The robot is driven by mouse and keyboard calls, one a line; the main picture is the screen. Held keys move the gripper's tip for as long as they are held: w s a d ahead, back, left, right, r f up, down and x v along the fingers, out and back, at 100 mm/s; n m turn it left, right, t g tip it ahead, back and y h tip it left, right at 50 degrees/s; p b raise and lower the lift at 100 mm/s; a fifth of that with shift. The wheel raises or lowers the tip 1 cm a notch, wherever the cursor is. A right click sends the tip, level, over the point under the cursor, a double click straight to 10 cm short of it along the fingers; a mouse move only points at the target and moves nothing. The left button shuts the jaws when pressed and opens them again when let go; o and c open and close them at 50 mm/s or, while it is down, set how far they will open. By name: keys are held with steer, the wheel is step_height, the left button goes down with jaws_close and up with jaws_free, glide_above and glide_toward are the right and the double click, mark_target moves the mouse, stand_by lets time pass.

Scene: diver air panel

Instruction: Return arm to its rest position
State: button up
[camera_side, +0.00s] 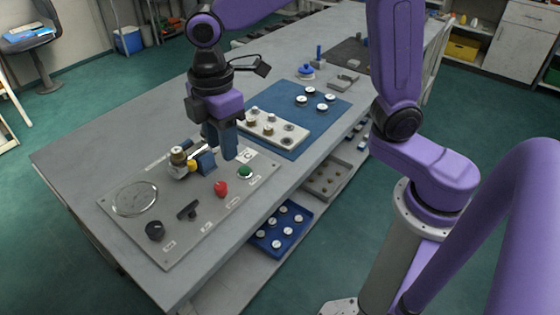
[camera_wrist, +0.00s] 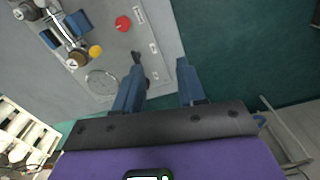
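My gripper (camera_side: 220,146) hangs fingers down above the grey control panel (camera_side: 200,235), over the side with the red knob (camera_side: 221,189) and green button (camera_side: 245,173). In the wrist view my gripper (camera_wrist: 158,78) has its two blue fingers well apart. Nothing is held between them. The brass and blue valve assembly (camera_side: 178,156) with a yellow knob sits on the panel beside the gripper, partly hidden behind it in the side view. The red knob also shows in the wrist view (camera_wrist: 123,23).
The panel also carries a round gauge (camera_side: 134,199), a black knob (camera_side: 155,230) and a black T-handle (camera_side: 188,210). A blue mat (camera_side: 325,122) with a white block (camera_side: 272,130) and several round parts lies behind. A blue tray (camera_side: 281,228) sits on the lower shelf.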

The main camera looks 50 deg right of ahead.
steer(key=s+d+f+m, duration=0.3)
steer(key=s+d, duration=1.2)
steer(key=s, duration=0.4)
steer(key=shift+s+d, duration=0.25)
steer(key=shift+d, duration=0.15)
